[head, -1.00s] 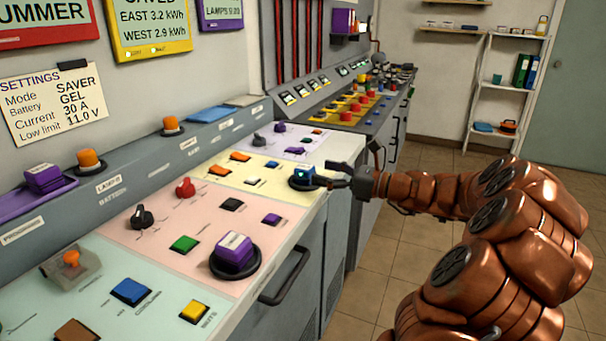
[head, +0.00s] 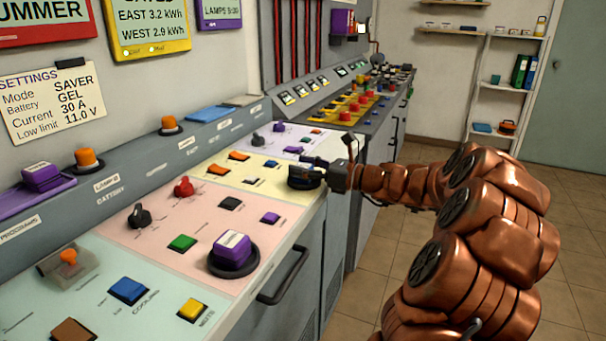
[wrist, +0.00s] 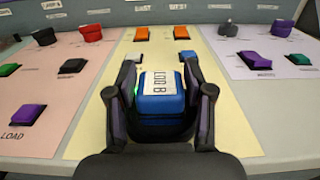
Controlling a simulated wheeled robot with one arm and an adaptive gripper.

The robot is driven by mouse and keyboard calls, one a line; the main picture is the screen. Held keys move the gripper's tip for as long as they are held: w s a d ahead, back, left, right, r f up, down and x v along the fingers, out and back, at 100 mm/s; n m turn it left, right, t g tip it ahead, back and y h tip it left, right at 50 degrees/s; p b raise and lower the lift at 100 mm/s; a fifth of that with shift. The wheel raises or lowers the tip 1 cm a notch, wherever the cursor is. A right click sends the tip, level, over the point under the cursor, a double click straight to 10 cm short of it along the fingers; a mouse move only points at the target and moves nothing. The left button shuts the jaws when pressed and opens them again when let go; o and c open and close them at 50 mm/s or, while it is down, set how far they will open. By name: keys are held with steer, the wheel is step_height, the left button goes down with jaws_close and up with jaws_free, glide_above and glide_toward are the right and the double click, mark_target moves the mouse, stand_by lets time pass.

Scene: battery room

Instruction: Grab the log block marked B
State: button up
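The log block (wrist: 161,103) is blue with a white label reading LOG B, upside down in the wrist view. It sits in a dark round holder on the pale yellow panel. My gripper (wrist: 160,84) has one dark finger on each side of the block, with narrow gaps between the fingers and its sides. It looks open around the block, not pressed on it.
A purple block (head: 231,249) sits in another round holder on the pink panel. A drawer handle (head: 285,275) juts from the console front. The floor at right is open.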

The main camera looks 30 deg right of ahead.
steer(key=c, duration=0.8)
steer(key=shift+r, duration=0.15)
